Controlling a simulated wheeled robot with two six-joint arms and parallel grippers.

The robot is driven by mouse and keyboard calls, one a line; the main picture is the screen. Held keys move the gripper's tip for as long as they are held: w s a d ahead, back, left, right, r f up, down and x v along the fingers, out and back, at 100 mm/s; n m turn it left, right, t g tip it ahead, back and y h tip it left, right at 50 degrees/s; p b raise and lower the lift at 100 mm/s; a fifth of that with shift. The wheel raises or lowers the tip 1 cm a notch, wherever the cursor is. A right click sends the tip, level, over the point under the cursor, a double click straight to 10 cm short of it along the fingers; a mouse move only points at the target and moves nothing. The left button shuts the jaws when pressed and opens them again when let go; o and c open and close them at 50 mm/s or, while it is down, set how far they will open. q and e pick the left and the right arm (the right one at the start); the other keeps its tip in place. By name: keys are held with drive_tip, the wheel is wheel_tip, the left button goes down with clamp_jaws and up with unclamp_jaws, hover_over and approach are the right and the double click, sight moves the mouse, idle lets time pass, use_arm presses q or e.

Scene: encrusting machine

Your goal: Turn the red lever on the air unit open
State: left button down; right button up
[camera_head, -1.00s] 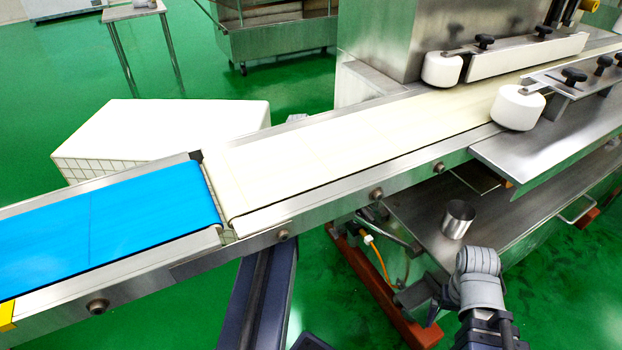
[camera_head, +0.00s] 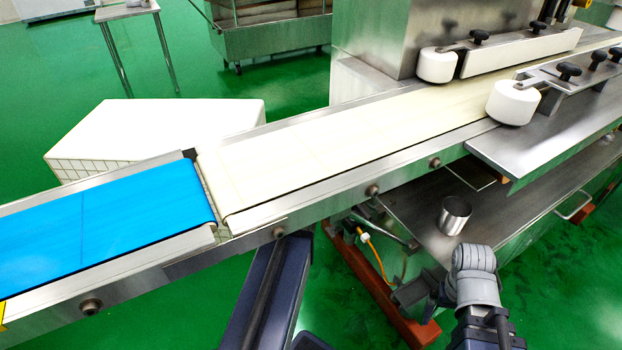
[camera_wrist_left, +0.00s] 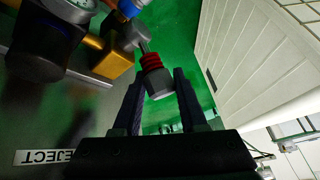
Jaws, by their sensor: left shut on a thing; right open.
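In the left wrist view, the red lever (camera_wrist_left: 151,62) has a ribbed red grip and a grey end. It sticks out from a metal fitting on the air unit (camera_wrist_left: 112,62), which has a gold block, a dark round part and a gauge. My left gripper (camera_wrist_left: 160,80) is shut on the lever, with its grey end between the two dark fingers. The air unit and the left gripper's fingers cannot be made out in the head view. My right gripper (camera_head: 430,292) is low beside the machine, open; its fingers are hard to make out.
A conveyor with a blue belt (camera_head: 100,228) and a cream belt (camera_head: 300,160) crosses the head view. A metal cup (camera_head: 455,215) stands on the lower shelf (camera_head: 430,220). A white box (camera_head: 150,130) stands behind the conveyor. Green floor shows around the machine.

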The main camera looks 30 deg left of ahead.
use_arm(q)
drive_tip(key=shift+d, duration=0.1)
drive_tip(key=shift+c, duration=2.3)
unclamp_jaws()
